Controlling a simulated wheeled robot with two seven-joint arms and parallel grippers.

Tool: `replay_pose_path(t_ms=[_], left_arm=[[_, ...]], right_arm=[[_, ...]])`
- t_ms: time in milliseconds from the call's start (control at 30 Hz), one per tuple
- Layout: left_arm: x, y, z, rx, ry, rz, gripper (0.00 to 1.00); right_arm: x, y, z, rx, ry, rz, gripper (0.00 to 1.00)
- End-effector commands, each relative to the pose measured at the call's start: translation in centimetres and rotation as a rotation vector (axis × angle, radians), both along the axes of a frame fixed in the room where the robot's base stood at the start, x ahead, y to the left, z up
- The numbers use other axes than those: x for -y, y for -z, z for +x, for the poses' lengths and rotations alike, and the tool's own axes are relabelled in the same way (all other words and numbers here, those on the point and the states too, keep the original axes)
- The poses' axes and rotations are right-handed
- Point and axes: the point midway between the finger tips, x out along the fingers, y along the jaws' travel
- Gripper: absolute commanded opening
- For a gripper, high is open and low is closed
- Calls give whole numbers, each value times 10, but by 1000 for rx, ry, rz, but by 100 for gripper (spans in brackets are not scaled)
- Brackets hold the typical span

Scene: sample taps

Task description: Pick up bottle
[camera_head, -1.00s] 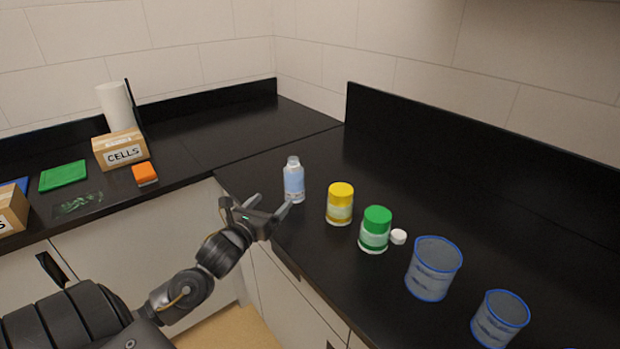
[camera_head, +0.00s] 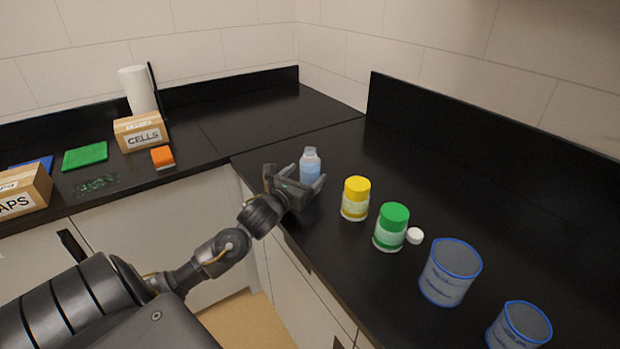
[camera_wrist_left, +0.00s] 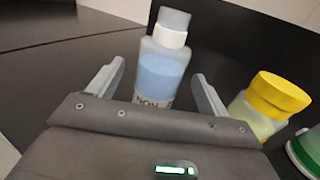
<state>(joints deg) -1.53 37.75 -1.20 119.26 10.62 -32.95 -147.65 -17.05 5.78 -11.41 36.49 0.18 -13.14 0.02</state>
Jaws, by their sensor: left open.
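The bottle (camera_head: 310,168) is clear with blue contents and a pale cap, and stands upright on the black counter. In the left wrist view the bottle (camera_wrist_left: 160,68) stands between the two fingers, with a gap on each side. Its lower part is hidden behind the gripper body. My left gripper (camera_head: 298,180) is open around the bottle, reaching in from the counter's front edge; its fingers also show in the left wrist view (camera_wrist_left: 158,85). My right gripper is not in view.
A yellow-lidded jar (camera_head: 355,198) stands just right of the bottle, then a green jar (camera_head: 391,228), a small white cap (camera_head: 415,236) and two blue-rimmed containers (camera_head: 450,272). A CELLS box (camera_head: 141,132) and orange item (camera_head: 162,157) lie left. The counter behind the bottle is clear.

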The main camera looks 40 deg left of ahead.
Motion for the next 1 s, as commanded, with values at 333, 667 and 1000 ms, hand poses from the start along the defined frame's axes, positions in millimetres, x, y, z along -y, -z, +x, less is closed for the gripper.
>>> replay_pose_path(t_ms=[333,667,1000], left_arm=[[-7,1,44,2,-2,-2,79],[-7,1,47,1,-1,-1,72],[-7,1,47,1,-1,-1,28]], right_arm=[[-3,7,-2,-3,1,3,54],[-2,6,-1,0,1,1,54],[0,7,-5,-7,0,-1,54]])
